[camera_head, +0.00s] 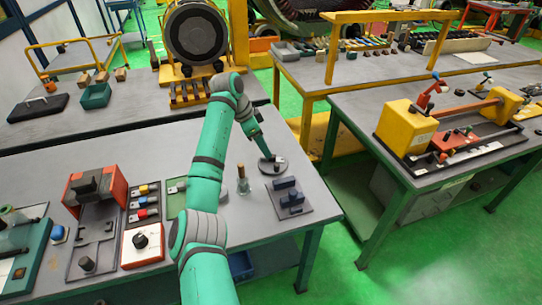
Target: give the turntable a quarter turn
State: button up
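A small round dark disc, which looks like the turntable (279,169), lies flat on the grey table near its right side. My teal arm reaches across the table from the front. My gripper (271,157) points down at the disc, with its tip over or touching the disc's top. The fingers are small and dark here, so I cannot tell whether they are open or shut, or whether they grip anything on the disc. Part of the disc is hidden behind my gripper.
A dark plate with blue blocks (290,198) lies just in front of the disc. A small jar with an upright handle (243,182) stands to its left. A red machine (92,187) and a white box with a black knob (142,246) are further left. Bare tabletop lies behind the disc.

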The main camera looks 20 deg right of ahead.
aim_at(276, 165)
jog(key=x, duration=1)
jog(key=shift+d+r, duration=0.2)
jog(key=shift+d, duration=0.1)
jog(key=shift+f, duration=0.3)
jog(key=shift+a+f, duration=0.25)
jog(key=shift+d, duration=0.2)
grip_shut()
